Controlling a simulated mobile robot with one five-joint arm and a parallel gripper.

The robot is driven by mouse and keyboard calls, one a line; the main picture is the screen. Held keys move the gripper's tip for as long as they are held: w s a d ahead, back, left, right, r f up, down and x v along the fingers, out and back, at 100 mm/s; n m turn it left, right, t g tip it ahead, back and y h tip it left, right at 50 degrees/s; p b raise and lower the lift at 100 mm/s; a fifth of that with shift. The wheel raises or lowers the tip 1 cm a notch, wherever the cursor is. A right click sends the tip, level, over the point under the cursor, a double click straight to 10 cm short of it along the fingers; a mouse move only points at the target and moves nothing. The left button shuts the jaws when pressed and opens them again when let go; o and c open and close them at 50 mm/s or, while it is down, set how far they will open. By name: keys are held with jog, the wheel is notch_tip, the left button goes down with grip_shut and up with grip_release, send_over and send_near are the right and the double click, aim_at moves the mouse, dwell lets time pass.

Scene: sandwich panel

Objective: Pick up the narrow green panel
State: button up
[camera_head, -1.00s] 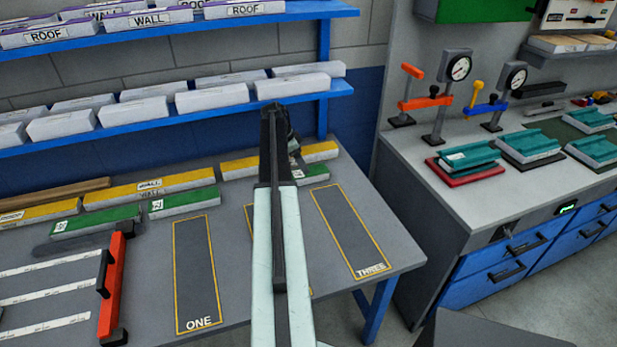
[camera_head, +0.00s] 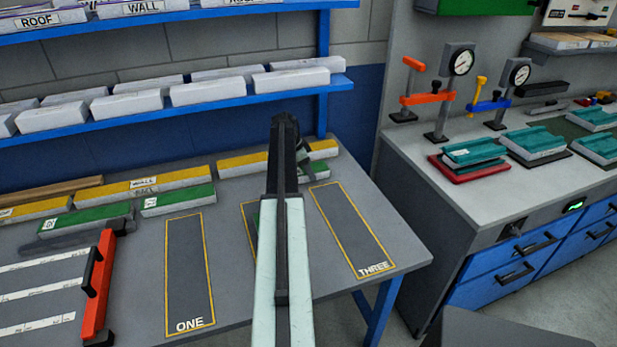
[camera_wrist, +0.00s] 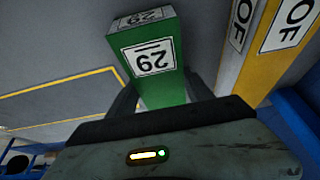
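A green panel (camera_wrist: 155,62) with a white "29" label on its end and top lies ahead of my gripper (camera_wrist: 163,97) in the wrist view. The two dark fingers show on either side of the panel and look spread, with the panel between them. Whether they touch it is hard to see. In the head view this panel (camera_head: 321,169) is at the right end of the table's back row, mostly hidden behind my arm. Two other green panels, one at the left (camera_head: 88,219) and one in the middle (camera_head: 178,201), lie in the same row.
Yellow panels (camera_head: 145,187) lie behind the green ones; one with lettering (camera_wrist: 268,45) is close on the right in the wrist view. Outlined spaces "ONE" (camera_head: 189,275) and "THREE" (camera_head: 350,230) are empty. A grey workbench (camera_head: 450,220) stands at right.

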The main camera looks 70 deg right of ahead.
jog(key=c, duration=0.7)
jog(key=shift+c, duration=0.2)
jog(key=shift+r, duration=0.1)
jog(key=shift+r+p, duration=0.35)
jog(key=shift+p, duration=0.1)
notch_tip(320, 180, up, 3)
jog(key=p, duration=0.3)
jog(key=s+a, duration=0.3)
jog(key=s, duration=0.1)
jog(key=s+a, duration=0.3)
jog(key=s, duration=0.1)
jog(key=s+a+r+p, duration=0.1)
jog(key=s+a, duration=0.2)
jog(key=s, duration=0.2)
jog(key=shift+a+r, duration=0.1)
jog(key=shift+a, duration=0.05)
